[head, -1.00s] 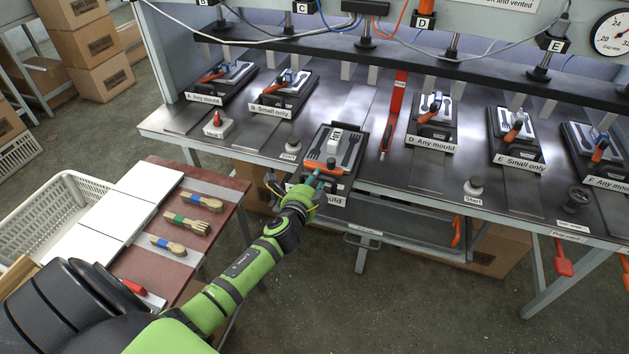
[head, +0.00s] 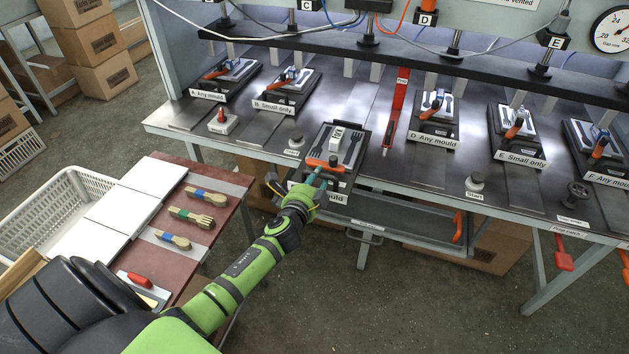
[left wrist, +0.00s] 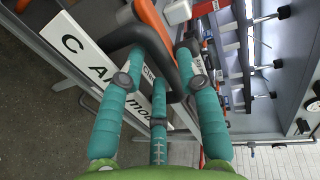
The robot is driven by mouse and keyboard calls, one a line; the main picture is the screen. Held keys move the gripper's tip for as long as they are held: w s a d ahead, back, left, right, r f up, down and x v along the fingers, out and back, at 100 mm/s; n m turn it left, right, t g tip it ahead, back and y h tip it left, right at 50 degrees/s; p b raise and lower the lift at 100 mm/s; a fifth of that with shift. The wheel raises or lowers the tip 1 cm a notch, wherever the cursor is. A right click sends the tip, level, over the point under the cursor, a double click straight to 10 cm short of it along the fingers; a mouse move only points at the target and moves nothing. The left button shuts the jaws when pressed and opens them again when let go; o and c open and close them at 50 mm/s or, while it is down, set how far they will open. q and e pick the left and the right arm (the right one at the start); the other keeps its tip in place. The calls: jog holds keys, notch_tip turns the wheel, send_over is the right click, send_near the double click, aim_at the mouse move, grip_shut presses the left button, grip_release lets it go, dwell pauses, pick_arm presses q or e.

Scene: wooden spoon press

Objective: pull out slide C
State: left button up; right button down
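My left gripper (head: 318,180) is at the slide's front. In the left wrist view its teal fingers close around the black handle (left wrist: 150,40) from both sides. My right gripper is not in view.
Slide B (head: 283,106) and slide D (head: 433,138) stand on either side, farther back. A shelf (head: 400,218) lies below the table edge. A side table (head: 222,225) with wooden cutlery is at left.

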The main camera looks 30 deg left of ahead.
pick_arm(q)
jog(key=shift+s+d, duration=0.1)
jog(key=shift+s, duration=0.4)
jog(key=v, duration=1.1)
jog(key=shift+r, duration=0.15)
jog(key=s+d+f+n+g+h, duration=0.1)
jog(key=s+f+n+g, duration=0.2)
jog(key=f, duration=0.7)
jog(key=s+d+f+n+g, duration=0.1)
jog(key=s+d+f+g, duration=0.1)
jog(key=s+f, duration=0.65)
jog(key=s+d+f+n+g+h, duration=0.1)
jog(key=s+f+n+g, duration=0.15)
jog(key=f, duration=0.95)
jog(key=s+d+f+n+g, duration=0.1)
jog(key=s+f+n+g, duration=0.1)
jog(key=s+f, duration=0.3)
jog(key=s+d+f+n+g+h, duration=0.1)
jog(key=s+f, duration=0.3)
jog(key=s, duration=0.7)
jog(key=s+d+f+n+g+b, duration=0.1)
jog(key=s+d+f+n+g, duration=0.2)
jog(key=s, duration=0.6)
notch_tip(320, 180, down, 3)
jog(key=shift+d+r+g+h, duration=0.2)
jog(key=shift+g+h, duration=0.1)
jog(key=shift+g, duration=0.15)
